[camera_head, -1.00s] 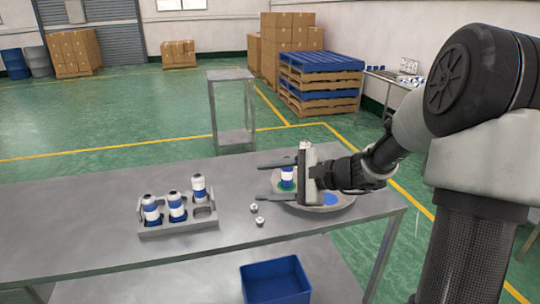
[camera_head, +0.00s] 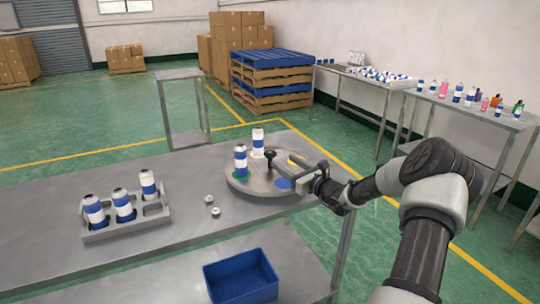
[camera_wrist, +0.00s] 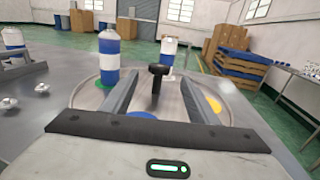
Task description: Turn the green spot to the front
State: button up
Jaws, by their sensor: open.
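The round grey turntable (camera_head: 240,186) lies on the metal table. A blue-and-white can (camera_head: 240,160) stands on its green spot (camera_head: 236,179), at the left of the plate, mostly covering the spot. A second can (camera_head: 257,142) stands at the back. The blue spot (camera_head: 283,184) is at the front right, and the yellow spot (camera_head: 295,160) is at the right. A black knob (camera_head: 270,154) rises near the middle. My gripper (camera_head: 282,167) is open and empty over the plate's right side. In the wrist view, the knob (camera_wrist: 158,72) shows between the open fingers.
A grey rack (camera_head: 125,228) with several cans stands at the left. Small metal caps (camera_head: 212,206) lie between rack and turntable. A blue bin (camera_head: 241,277) is below the table's front edge. Bare tabletop lies in front of the turntable.

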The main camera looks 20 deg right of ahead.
aim_at(274, 155)
jog(key=x, duration=0.9)
jog(key=shift+w+a+b, duration=0.15)
jog(key=shift+w+b, duration=0.15)
jog(key=shift+c, duration=0.4)
grip_shut()
